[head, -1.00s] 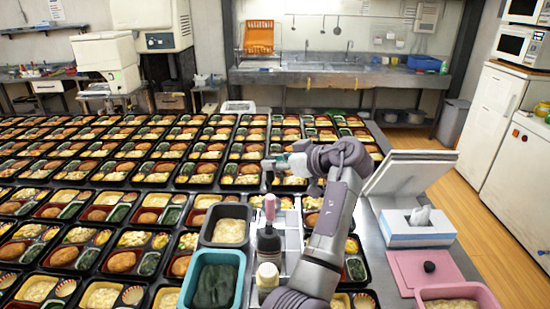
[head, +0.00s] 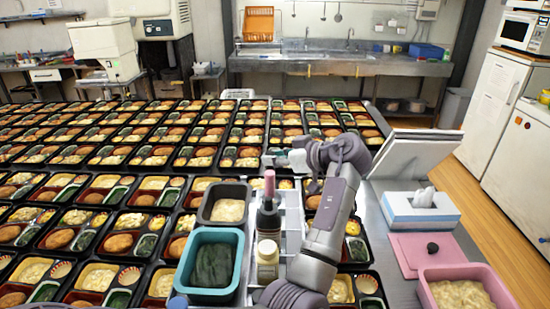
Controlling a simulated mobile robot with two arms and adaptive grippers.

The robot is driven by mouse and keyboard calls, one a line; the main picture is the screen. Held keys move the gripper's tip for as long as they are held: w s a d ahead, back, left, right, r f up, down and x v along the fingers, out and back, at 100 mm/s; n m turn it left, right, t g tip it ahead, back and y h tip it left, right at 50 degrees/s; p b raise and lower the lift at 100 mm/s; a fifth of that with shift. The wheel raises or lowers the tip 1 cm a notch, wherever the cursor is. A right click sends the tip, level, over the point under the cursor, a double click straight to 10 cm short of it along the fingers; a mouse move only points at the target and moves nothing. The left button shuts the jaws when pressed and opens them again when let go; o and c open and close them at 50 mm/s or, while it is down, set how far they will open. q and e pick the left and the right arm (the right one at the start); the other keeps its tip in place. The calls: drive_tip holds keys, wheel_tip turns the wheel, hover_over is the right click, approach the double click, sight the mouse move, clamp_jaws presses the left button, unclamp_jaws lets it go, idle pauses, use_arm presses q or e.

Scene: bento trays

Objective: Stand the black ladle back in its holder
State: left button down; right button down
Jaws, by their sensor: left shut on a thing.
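My left gripper (head: 276,160) is at mid-picture, at the end of a grey-purple arm that reaches over the tray table. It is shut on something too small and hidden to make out. I cannot pick out the black ladle for certain on the table. A pale rack (head: 292,222) stands below the gripper, partly behind my arm. I cannot tell whether it is the ladle's holder. A dark bottle with a pink top (head: 268,215) stands at its left side. My right gripper is not in view.
A teal tub (head: 239,238) of dark greens and a grey tub (head: 205,210) stand left of the rack. A cream-lidded jar (head: 267,262) is in front. Bento trays (head: 100,218) crowd the left. A tissue box (head: 420,212), pink lid (head: 408,262) and pink tub (head: 430,275) are right.

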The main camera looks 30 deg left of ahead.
use_arm(q)
drive_tip(key=c, duration=0.9)
unclamp_jaws()
wheel_tip(320, 180, up, 10)
drive_tip(key=shift+r, duration=0.1)
